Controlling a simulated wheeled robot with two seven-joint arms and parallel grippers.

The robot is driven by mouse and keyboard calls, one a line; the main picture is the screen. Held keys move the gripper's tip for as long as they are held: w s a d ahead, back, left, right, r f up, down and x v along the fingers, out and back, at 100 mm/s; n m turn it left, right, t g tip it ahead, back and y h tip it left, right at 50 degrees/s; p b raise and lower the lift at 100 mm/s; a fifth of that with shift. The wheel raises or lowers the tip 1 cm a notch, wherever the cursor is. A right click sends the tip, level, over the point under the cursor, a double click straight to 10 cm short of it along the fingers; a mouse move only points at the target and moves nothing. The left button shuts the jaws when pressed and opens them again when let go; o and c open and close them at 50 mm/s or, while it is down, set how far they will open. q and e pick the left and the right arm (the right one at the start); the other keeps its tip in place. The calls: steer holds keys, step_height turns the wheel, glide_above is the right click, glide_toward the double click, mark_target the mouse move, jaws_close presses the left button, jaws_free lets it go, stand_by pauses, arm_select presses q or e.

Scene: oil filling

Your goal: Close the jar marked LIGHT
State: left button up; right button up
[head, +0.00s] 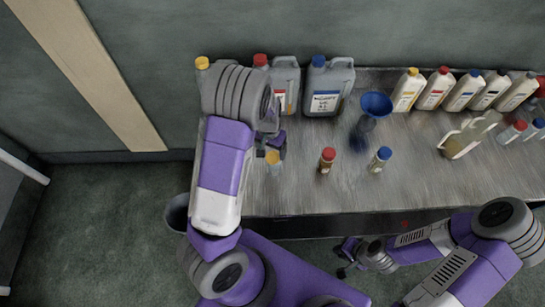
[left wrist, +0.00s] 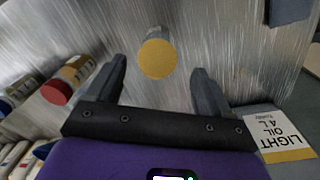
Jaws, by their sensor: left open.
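A small jar with a yellow top (head: 273,158) stands on the metal table near its left end. Its yellow top (left wrist: 157,58) faces the left wrist camera; no LIGHT marking on it is readable. My left gripper (head: 270,146) is open above and around this jar. In the left wrist view its two fingers stand apart on either side of the yellow top, with gaps. A jug labelled LIGHT OIL 4 L (left wrist: 280,135) shows at the right of that view. My right gripper (head: 346,256) is low in front of the table, too small to read its jaws.
A red-topped jar (head: 327,160) and a blue-topped jar (head: 380,160) stand to the right. A blue funnel (head: 376,104), a blue-capped jug (head: 328,88) and several capped bottles line the back. The table's front strip is clear.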

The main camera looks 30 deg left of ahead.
mark_target(273, 156)
arm_select(q)
steer(key=f, duration=0.3)
steer(key=shift+w+d+f, duration=0.1)
steer(key=shift+d+f, duration=0.15)
steer(key=shift+f, duration=0.15)
steer(key=shift+c, duration=0.5)
steer(key=c, duration=1)
